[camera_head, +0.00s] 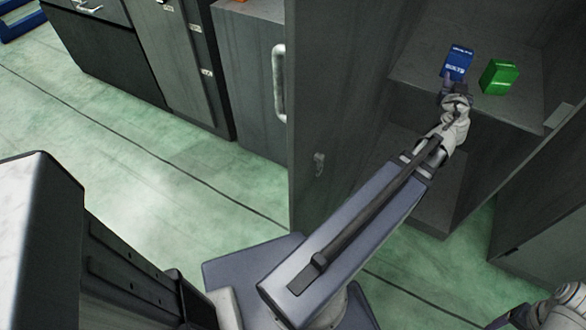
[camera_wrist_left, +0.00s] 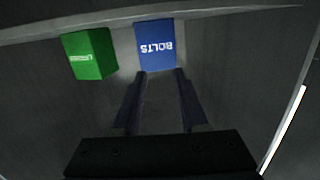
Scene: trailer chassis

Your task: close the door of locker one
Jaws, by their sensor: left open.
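An open grey locker (camera_head: 436,208) stands at the centre right; no number on it is readable. A tall grey panel (camera_head: 335,85) with a small fitting low on it stands along its left side; I cannot tell for sure whether it is the door or a side wall. My left gripper (camera_head: 447,88) reaches inside to the shelf, close in front of a blue BOLTS box (camera_head: 456,62). In the left wrist view, its open fingers (camera_wrist_left: 160,75) point at the blue box (camera_wrist_left: 154,42), with nothing between them. Part of my right arm shows bottom right; its fingers cannot be made out.
A green box (camera_head: 499,77) stands right of the blue box on the shelf (camera_head: 420,65). Grey cabinets (camera_head: 250,75), one with a pale vertical handle (camera_head: 279,85), stand to the left. Another grey panel (camera_head: 550,235) stands at the right. Green floor (camera_head: 140,180) is clear at left.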

